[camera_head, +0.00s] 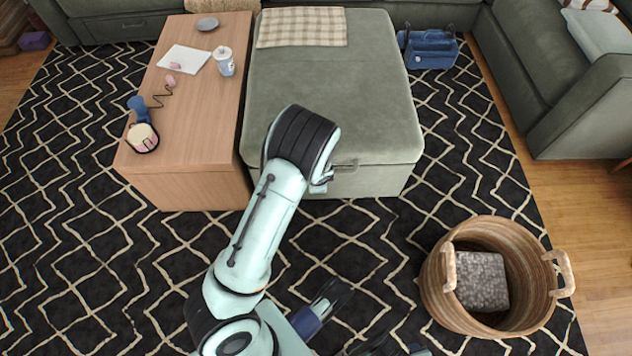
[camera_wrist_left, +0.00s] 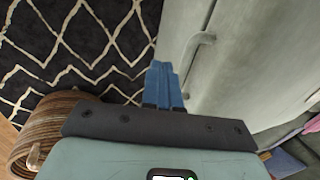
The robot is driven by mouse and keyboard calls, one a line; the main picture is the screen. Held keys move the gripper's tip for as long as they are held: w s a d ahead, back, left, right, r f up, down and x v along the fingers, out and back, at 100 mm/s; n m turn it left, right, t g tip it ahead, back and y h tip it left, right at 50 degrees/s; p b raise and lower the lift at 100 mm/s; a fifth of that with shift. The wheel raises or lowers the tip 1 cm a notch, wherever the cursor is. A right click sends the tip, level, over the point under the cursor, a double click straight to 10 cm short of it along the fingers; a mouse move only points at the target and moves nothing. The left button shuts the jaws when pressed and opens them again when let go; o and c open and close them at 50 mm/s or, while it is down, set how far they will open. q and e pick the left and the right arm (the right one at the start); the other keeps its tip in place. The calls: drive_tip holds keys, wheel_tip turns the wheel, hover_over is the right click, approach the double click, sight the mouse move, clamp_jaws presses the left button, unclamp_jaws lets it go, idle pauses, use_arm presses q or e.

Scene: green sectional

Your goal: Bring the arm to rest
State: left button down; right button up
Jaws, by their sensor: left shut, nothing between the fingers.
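My left arm (camera_head: 265,220) comes up from the bottom of the head view, with its dark joint (camera_head: 303,137) in front of the green ottoman (camera_head: 330,105). My left gripper is not clearly visible there. In the left wrist view my left gripper (camera_wrist_left: 164,80) has its blue fingers together with nothing between them. It is beside the ottoman's front face and below its curved handle (camera_wrist_left: 197,48) in the picture; the handle also shows in the head view (camera_head: 346,165). Touch cannot be told. My right gripper cannot be made out.
A wicker basket (camera_head: 435,290) holding a grey cushion (camera_head: 481,280) stands at the lower right. A blue bag (camera_head: 430,48) is at the back. Patterned rug (camera_head: 120,260) lies open at left.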

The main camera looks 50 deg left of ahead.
use_arm(q)
drive_tip(key=shift+s+d+r, duration=0.3)
drive_tip(key=shift+s+d, duration=0.1)
drive_tip(key=shift+d, duration=0.05)
use_arm(e)
drive_tip(key=shift+w+r, duration=0.3)
drive_tip(key=shift+r, duration=0.1)
